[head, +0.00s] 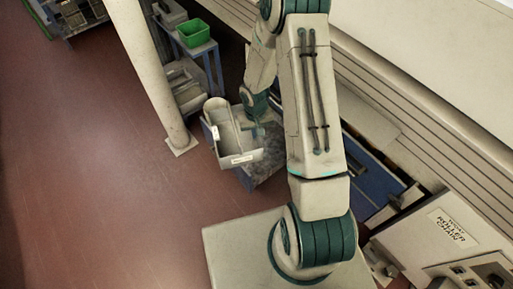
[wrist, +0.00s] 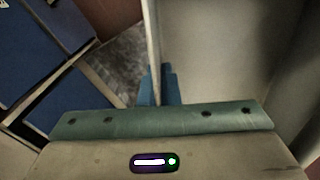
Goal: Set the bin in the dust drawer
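The bin (head: 222,125) is a pale grey open box with a white label on its front. It is tilted in the head view and fills the right of the wrist view (wrist: 225,50). My gripper (head: 256,126) is at the bin's right side. In the wrist view, my blue fingertips (wrist: 160,86) pinch the bin's thin upright wall. A blue-sided box with a mottled grey inside (head: 268,168), apparently the dust drawer, is below and right of the bin. The bin hides part of it, and I cannot tell whether they touch.
A white column (head: 150,70) stands left of the bin. Behind it is a blue stand with a green tray (head: 194,33). A long machine housing (head: 400,95) runs along the right. The red floor (head: 90,170) at left is clear.

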